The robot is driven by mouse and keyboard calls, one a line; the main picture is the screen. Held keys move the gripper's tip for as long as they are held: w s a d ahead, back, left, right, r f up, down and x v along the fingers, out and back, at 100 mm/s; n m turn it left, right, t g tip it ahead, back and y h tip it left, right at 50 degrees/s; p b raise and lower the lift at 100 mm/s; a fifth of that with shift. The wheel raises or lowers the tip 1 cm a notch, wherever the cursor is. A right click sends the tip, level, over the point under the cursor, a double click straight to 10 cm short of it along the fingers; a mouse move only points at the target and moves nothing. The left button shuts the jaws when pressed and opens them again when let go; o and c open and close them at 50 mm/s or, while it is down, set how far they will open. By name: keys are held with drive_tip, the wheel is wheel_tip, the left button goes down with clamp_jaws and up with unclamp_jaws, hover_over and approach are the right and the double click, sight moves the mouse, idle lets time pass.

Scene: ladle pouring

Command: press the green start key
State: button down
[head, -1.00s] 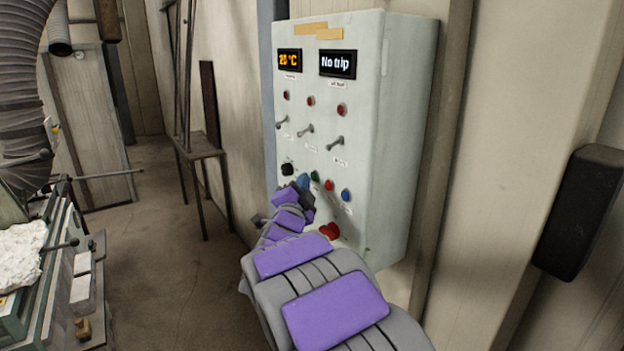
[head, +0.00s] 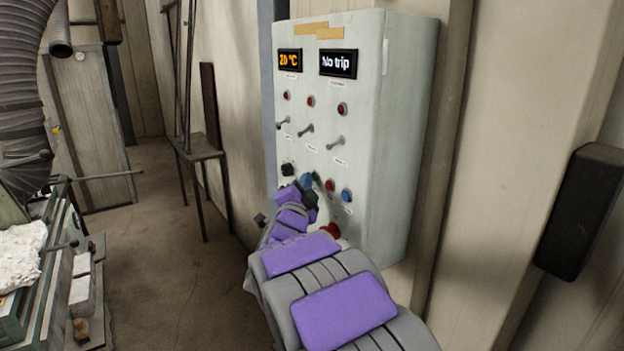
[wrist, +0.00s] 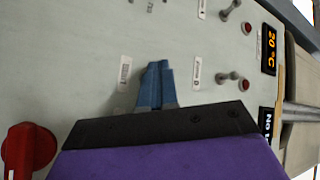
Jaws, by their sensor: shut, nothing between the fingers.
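The green start key (head: 316,176) shows only as a small sliver on the lower part of the pale control cabinet (head: 375,190), mostly covered by my gripper (head: 306,181). My gripper is shut and empty, its blue fingertips in front of the key. In the wrist view the shut blue fingers (wrist: 154,84) point at the panel face, and the green key cannot be seen there. I cannot tell whether the tips touch the key.
Close by on the panel are a red button (head: 330,186), a blue button (head: 347,195), a black knob (head: 287,169) and a large red knob (head: 331,230), also in the wrist view (wrist: 28,150). Levers (head: 336,142) sit above. The displays read "20 °C" (head: 289,60) and "No trip" (head: 338,63).

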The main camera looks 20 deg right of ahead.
drive_tip(key=shift+a, duration=0.1)
drive_tip(key=shift+s+a, duration=0.25)
drive_tip(key=shift+a, duration=0.35)
drive_tip(key=a, duration=0.1)
drive_tip(key=s+a, duration=0.1)
drive_tip(key=a, duration=0.1)
drive_tip(key=a+p, duration=0.1)
drive_tip(key=shift+s+a, duration=0.25)
drive_tip(key=shift+a, duration=0.15)
idle(0.8)
